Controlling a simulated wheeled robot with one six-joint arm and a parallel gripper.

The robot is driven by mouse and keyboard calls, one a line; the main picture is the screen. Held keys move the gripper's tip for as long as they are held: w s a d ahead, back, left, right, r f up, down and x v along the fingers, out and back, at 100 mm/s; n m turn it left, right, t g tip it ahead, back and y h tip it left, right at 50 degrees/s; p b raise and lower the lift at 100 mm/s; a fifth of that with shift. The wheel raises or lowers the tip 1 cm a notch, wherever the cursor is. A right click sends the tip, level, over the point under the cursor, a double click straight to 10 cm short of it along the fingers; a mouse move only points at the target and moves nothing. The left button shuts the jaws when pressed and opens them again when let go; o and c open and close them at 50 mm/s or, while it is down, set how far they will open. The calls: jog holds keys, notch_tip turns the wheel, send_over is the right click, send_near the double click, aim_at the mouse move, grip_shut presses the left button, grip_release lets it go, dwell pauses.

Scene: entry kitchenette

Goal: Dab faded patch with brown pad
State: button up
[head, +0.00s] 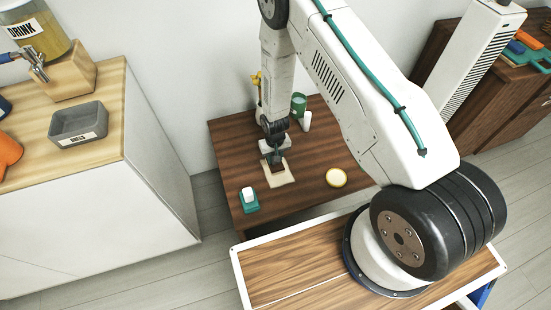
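My gripper (274,153) points down over the low dark wood table (230,150). Directly below it lies a beige square (284,178). A small dark brown piece (277,167) shows at the fingertips, over the beige square. It may be the brown pad, but it is too small to tell whether the fingers hold it or whether it touches the square. The fingertips are small and dark, and their gap cannot be made out. No faded patch can be told apart; the gripper covers part of this area.
A teal block with a white top (249,199) stands at the front left of the table. A green cup (298,103) and a white cylinder (306,121) stand behind. A counter (150,190) is at left.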

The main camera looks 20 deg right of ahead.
dwell(0.3)
jog(key=shift+s, duration=0.75)
jog(key=shift+w, duration=0.1)
jog(key=shift+w, duration=0.75)
jog(key=shift+s, duration=0.2)
jog(key=shift+s, duration=0.65)
jog(key=shift+w, duration=0.1)
jog(key=shift+w, duration=0.75)
jog(key=shift+s, duration=0.15)
